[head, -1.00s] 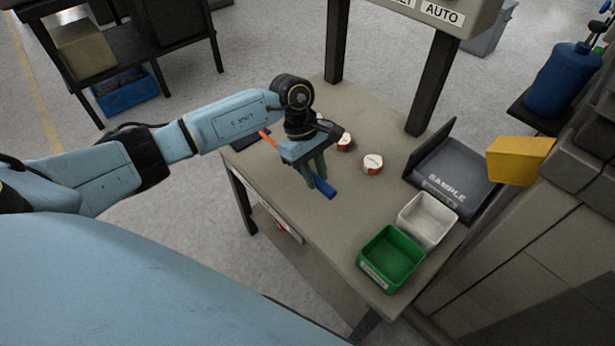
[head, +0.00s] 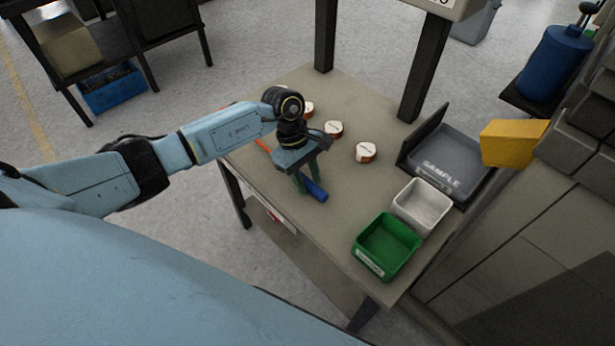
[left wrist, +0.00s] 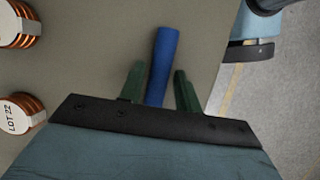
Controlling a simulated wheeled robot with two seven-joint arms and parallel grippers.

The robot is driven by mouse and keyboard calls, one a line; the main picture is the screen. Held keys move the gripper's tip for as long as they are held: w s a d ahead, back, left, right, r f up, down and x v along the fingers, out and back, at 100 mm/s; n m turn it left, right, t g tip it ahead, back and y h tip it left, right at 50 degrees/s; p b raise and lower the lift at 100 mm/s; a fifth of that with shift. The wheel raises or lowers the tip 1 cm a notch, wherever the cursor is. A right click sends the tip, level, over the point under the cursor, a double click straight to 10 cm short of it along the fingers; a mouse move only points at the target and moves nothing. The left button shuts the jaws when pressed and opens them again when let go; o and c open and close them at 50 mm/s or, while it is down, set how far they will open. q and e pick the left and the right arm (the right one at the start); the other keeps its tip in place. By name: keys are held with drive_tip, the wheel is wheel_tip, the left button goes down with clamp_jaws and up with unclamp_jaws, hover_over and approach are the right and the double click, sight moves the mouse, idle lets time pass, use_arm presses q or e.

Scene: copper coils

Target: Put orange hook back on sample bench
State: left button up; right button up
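The orange hook (head: 264,145) is a tool with a thin orange end and a blue handle (head: 316,191). In the head view it lies across my left gripper (head: 304,184), orange end to the left, blue end to the right. My right gripper is not in view.
Copper coils (head: 366,152), (head: 333,129) stand on the bench behind the gripper. A dark SAMPLE tray (head: 470,150), a white bin (head: 440,207) and a green bin (head: 362,262) stand at the right. The front middle of the bench is clear. Dark posts rise at the back.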

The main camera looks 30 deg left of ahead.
use_arm(q)
drive_tip(key=shift+o, duration=0.8)
drive_tip(key=shift+r, duration=0.1)
drive_tip(key=p+v, duration=0.2)
drive_tip(key=v, duration=1)
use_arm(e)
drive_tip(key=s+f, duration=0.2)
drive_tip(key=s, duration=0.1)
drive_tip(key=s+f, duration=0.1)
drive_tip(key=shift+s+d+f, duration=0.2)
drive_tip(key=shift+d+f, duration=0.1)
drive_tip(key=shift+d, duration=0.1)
use_arm(q)
drive_tip(key=shift+d, duration=0.1)
